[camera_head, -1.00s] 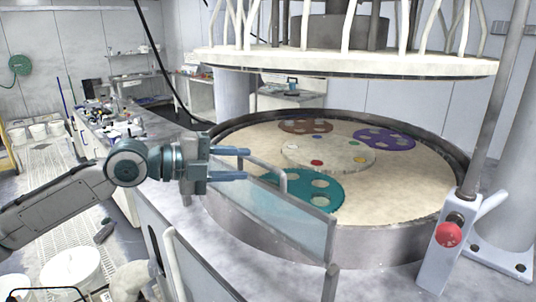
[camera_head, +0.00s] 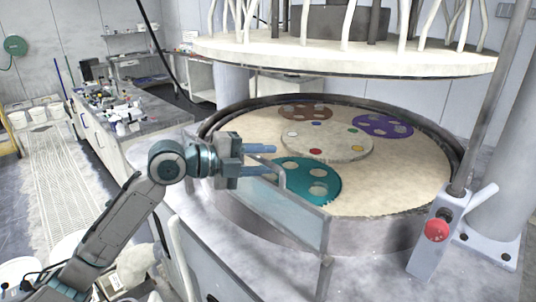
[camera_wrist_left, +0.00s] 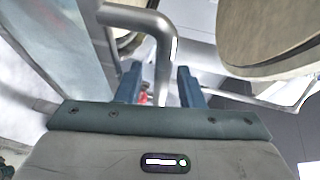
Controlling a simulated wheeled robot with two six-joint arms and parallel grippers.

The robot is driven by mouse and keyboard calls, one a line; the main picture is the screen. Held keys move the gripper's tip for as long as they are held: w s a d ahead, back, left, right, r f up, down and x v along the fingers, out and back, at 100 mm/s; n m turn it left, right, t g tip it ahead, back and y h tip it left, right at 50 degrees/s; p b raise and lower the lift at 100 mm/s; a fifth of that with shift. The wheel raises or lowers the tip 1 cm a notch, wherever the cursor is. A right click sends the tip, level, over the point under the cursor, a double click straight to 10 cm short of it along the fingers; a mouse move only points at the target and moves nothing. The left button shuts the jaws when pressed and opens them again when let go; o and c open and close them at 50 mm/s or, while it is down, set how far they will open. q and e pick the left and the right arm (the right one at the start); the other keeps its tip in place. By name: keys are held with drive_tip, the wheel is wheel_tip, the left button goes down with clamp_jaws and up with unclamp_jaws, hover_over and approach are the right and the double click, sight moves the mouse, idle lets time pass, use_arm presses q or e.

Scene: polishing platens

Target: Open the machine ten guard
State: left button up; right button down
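The guard is a translucent panel (camera_head: 285,212) in a grey frame, upright at the near left rim of the round polishing machine (camera_head: 400,235). A bent tubular handle (camera_head: 281,177) stands on it, and the handle also shows large in the left wrist view (camera_wrist_left: 163,45). My left gripper (camera_head: 272,159) is open, its blue fingers pointing right at the handle. In the left wrist view the gripper (camera_wrist_left: 160,72) has the handle's bar lying between its two fingers, with gaps on both sides. I cannot tell how deep the bar sits. My right gripper is not in view.
A teal disc (camera_head: 325,190), a brown disc (camera_head: 305,113) and a purple disc (camera_head: 383,125) lie on the platen. A large upper plate (camera_head: 345,57) hangs above. A post with a red button (camera_head: 437,231) stands at right. A cluttered bench (camera_head: 135,130) is at left.

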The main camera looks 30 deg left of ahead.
use_arm(q)
drive_tip(key=shift+w+d+f, duration=0.1)
drive_tip(key=shift+w+d, duration=0.4)
clamp_jaws()
